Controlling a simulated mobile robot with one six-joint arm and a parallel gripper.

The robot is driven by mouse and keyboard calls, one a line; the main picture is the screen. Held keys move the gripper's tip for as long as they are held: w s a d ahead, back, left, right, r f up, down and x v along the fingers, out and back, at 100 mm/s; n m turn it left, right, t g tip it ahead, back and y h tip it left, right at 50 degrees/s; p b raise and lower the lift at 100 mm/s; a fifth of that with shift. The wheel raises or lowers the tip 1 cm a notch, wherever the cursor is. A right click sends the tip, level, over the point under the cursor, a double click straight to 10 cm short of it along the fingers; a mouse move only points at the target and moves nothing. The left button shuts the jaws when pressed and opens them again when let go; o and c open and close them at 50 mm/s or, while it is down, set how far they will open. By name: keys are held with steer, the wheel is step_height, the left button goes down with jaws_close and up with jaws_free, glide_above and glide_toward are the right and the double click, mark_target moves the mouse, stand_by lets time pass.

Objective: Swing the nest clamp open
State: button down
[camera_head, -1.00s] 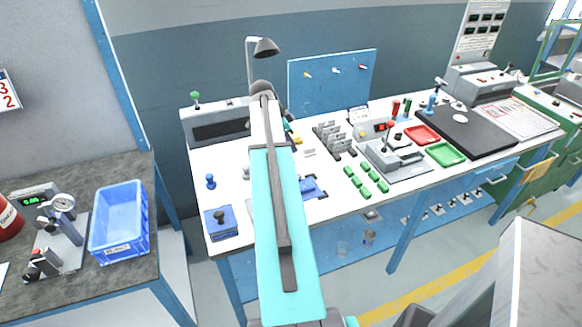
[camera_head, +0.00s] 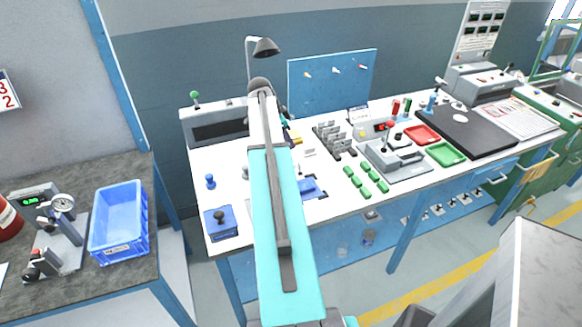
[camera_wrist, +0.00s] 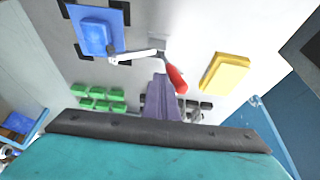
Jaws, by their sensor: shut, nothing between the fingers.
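The blue nest (camera_wrist: 126,14) holds a blue block (camera_wrist: 95,36) at the upper left of the wrist view. The nest clamp has a silver bar (camera_wrist: 138,55) and a red handle (camera_wrist: 176,79). The bar's dark tip lies at the block's lower right corner; whether it presses on the block I cannot tell. My gripper (camera_wrist: 160,80) is shut and empty, its tip close beside the red handle; whether they touch is unclear. In the head view the nest (camera_head: 312,188) shows right of my arm, which hides my gripper and most of the clamp.
A yellow block (camera_wrist: 225,73) lies right of the handle in the wrist view. Green blocks (camera_wrist: 100,92) lie below the nest. In the head view, a grey fixture (camera_head: 395,160), a red tray (camera_head: 422,135) and a green tray (camera_head: 445,154) stand further right.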

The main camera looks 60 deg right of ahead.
steer(key=shift+w+d, duration=0.35)
steer(key=shift+w, duration=0.1)
steer(key=shift+w+d+f+b, duration=0.45)
steer(key=shift+w+d+f, duration=0.25)
steer(key=shift+w, duration=0.2)
stand_by(0.7)
steer(key=shift+r, duration=0.1)
steer(key=shift+r+p, duration=2.25)
steer(key=shift+r, duration=2.65)
